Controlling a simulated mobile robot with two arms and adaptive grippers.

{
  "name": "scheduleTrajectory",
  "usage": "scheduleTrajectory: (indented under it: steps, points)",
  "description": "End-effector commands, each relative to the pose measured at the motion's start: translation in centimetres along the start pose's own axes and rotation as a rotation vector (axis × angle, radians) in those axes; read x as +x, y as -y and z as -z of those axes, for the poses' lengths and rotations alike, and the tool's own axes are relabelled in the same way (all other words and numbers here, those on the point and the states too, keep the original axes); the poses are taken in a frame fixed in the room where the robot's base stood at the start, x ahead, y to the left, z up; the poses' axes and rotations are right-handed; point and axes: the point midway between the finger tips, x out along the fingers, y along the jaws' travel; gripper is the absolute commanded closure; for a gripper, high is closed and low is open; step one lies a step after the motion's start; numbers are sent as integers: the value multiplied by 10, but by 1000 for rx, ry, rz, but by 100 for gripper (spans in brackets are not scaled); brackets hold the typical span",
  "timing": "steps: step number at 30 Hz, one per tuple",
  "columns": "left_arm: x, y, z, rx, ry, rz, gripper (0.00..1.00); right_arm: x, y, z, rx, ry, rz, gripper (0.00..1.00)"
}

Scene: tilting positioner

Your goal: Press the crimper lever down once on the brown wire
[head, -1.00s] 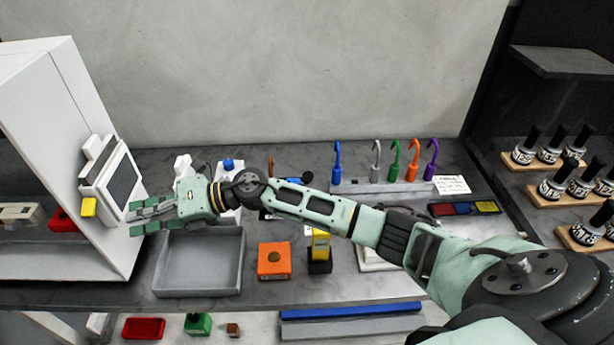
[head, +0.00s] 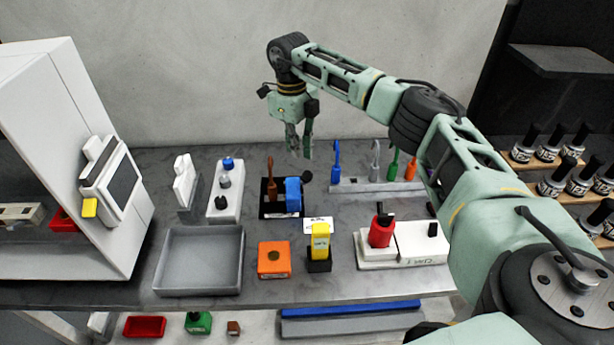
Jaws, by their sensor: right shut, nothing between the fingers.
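A black-based device (head: 270,211) with a blue block (head: 293,192) stands on the bench at the middle back; it looks like the crimper. A black round knob (head: 307,176) at its right side looks like the lever's end. A brown upright piece (head: 270,182), probably the brown wire, stands at its left side. Whether it sits in the crimper's jaws cannot be told. My right gripper (head: 302,154) points down above and behind the device, apart from the knob in the picture. It is shut and empty. My left gripper is not in view.
A grey tray (head: 160,282), an orange block (head: 274,260) and a yellow item in a black holder (head: 319,266) stand in front. A white block with knobs (head: 226,205) is left of the device. A rack of coloured hooks (head: 376,187) is to the right.

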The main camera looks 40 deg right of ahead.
Motion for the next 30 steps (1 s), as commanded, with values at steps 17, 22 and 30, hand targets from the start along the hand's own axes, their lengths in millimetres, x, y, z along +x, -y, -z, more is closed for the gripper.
scheduleTrajectory:
  steps: [17, 22, 30]
  points:
    - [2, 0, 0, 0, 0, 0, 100, -4, 10, 8, 17, -26, 22, 100]
    - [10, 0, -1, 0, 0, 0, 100, 8, 10, 8, 16, -26, 21, 100]
    - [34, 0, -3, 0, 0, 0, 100, 42, 11, 9, 16, -26, 21, 100]
